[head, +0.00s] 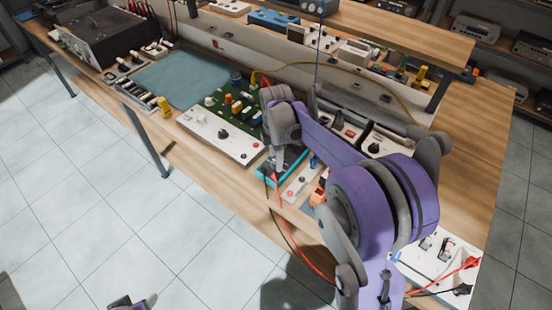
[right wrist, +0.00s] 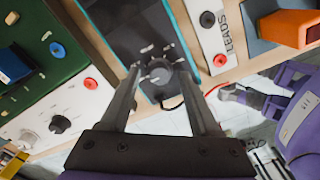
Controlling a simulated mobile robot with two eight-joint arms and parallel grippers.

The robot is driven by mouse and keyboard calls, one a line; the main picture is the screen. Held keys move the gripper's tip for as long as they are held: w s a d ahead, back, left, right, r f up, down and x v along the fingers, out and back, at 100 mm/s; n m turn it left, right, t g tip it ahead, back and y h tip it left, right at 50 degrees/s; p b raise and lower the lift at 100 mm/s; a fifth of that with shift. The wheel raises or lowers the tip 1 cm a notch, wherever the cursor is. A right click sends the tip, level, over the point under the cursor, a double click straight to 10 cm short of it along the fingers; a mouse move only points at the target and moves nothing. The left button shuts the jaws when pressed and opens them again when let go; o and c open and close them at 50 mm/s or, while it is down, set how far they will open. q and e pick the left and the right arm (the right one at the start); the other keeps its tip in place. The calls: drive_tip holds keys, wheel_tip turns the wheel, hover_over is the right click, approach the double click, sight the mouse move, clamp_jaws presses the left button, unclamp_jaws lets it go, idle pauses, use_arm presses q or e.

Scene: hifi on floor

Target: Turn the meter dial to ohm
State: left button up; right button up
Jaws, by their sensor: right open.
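The meter is a dark box with a teal edge; its body (right wrist: 125,35) fills the upper middle of the right wrist view. Its round grey dial (right wrist: 158,72) has small white marks around it, too blurred to read. My right gripper (right wrist: 159,78) is open, with one finger on each side of the dial; I cannot tell whether they touch it. In the head view, my right arm hides most of the meter (head: 296,158) and its dial. A dark and purple part of my left arm shows at the bottom left edge of the head view; its fingers are not clear.
A white panel with a black knob (head: 222,133) and a green board (head: 215,101) lie left of the meter. A LEADS strip (right wrist: 213,45) and an orange block (right wrist: 285,28) lie to its right. Red and black leads hang over the bench's front edge.

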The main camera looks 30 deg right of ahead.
drive_tip(key=shift+f, duration=0.4)
clamp_jaws()
